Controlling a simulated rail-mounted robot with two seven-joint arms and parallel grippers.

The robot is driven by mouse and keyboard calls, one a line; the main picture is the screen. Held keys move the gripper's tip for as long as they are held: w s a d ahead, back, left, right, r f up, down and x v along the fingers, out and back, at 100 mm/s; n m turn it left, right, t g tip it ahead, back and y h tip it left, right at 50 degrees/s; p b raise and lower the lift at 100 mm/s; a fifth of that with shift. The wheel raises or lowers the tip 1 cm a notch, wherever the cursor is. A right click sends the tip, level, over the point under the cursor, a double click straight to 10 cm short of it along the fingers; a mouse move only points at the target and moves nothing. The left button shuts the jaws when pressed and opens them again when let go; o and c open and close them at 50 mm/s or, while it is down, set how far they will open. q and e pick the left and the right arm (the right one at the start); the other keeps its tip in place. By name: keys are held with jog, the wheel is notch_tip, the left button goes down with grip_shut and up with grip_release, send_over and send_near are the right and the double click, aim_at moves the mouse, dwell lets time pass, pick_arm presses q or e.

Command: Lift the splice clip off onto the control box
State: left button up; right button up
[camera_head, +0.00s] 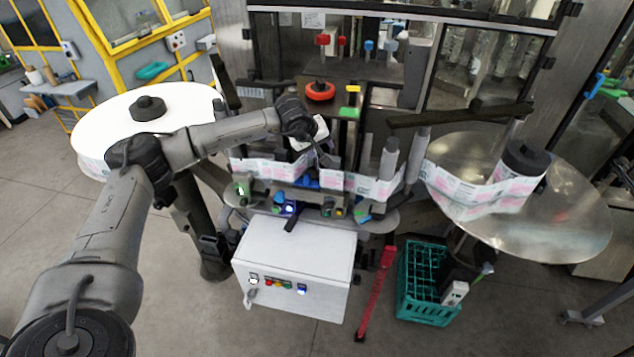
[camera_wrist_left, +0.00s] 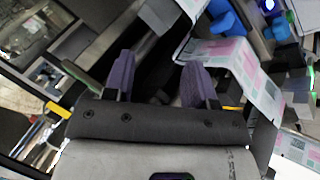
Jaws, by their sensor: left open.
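The printed label web (camera_head: 360,184) runs across the front of the machine and also shows in the wrist view (camera_wrist_left: 240,68). Blue parts (camera_head: 305,181) sit at the web near its middle; a larger blue piece shows in the wrist view (camera_wrist_left: 228,17). I cannot tell for sure which is the splice clip. The white control box (camera_head: 297,247) stands below and in front of the web. My left gripper (camera_head: 322,155) is above and behind the web, small in the head view. In the wrist view its fingers (camera_wrist_left: 158,80) are apart, with nothing seen between them. My right gripper is not in view.
A large white reel (camera_head: 110,115) stands at left and a metal reel disc (camera_head: 570,215) at right. Upright rollers (camera_head: 388,158) guide the web. A green crate (camera_head: 405,285) stands on the floor right of the control box. The control box top is largely clear.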

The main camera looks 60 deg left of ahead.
pick_arm(q)
jog(key=s+a+f+m+g+y, duration=0.1)
jog(key=s+a+f+m+g, duration=0.15)
jog(key=s+m, duration=0.2)
send_over(308, 174)
jog(key=s+d, duration=0.1)
jog(key=s, duration=0.1)
jog(key=shift+m+g, duration=0.45)
jog(key=f, duration=0.3)
jog(key=f+p, duration=0.1)
jog(key=f, duration=0.3)
jog(key=shift+w+d, duration=0.15)
jog(key=shift+d, duration=0.05)
jog(key=p+x, duration=0.1)
jog(key=x, duration=0.3)
jog(key=shift+w+a+f, duration=0.2)
jog(key=shift+a+f, duration=0.05)
jog(key=shift+f, duration=0.35)
grip_shut()
